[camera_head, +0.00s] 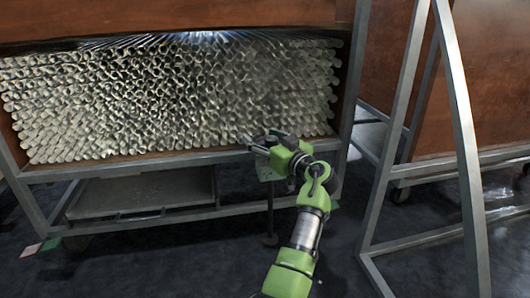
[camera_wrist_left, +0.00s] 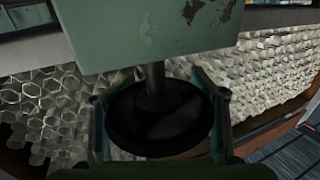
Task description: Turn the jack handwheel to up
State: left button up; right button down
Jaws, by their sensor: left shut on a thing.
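The black round handwheel (camera_wrist_left: 150,125) sits on a dark shaft that comes out of a pale green, chipped jack housing (camera_wrist_left: 150,35) in the left wrist view. My left gripper (camera_wrist_left: 158,88) has one finger on each side of the wheel and is shut on its rim. In the head view, my left gripper (camera_head: 268,144) is at the front lower rail of the tubing rack. Part of the pale green jack (camera_head: 266,173) shows just below it, and the wheel cannot be made out there. My right gripper is not in view.
A metal-framed rack (camera_head: 180,160) holds many stacked glass tubes (camera_head: 170,95). A grey shelf (camera_head: 140,193) lies beneath it. A thin post with a foot (camera_head: 270,239) stands below the jack. Another wheeled frame (camera_head: 465,130) stands at the right. Dark floor (camera_head: 170,265) is open in front.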

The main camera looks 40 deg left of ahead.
pick_arm(q)
jog(key=shift+s+n+g+y, duration=0.15)
jog(key=shift+n+g+y, duration=0.15)
jog(key=shift+n+g, duration=0.5)
jog(key=shift+s+n+g+y, duration=0.2)
jog(key=shift+n+g, duration=0.45)
jog(key=shift+g, duration=0.55)
jog(key=shift+s+n+g+y, duration=0.1)
jog(key=shift+s+n+g, duration=0.15)
jog(key=shift+n+g, duration=0.7)
jog(key=shift+d+g, duration=0.1)
jog(key=shift+g, duration=0.45)
jog(key=shift+d+n+g, duration=0.1)
jog(key=shift+n+g, duration=0.3)
jog(key=shift+g, duration=0.4)
jog(key=shift+s, duration=0.1)
jog(key=shift+s+n+g, duration=0.2)
jog(key=shift+n+g, duration=0.1)
jog(key=shift+g, duration=0.2)
jog(key=shift+s, duration=0.1)
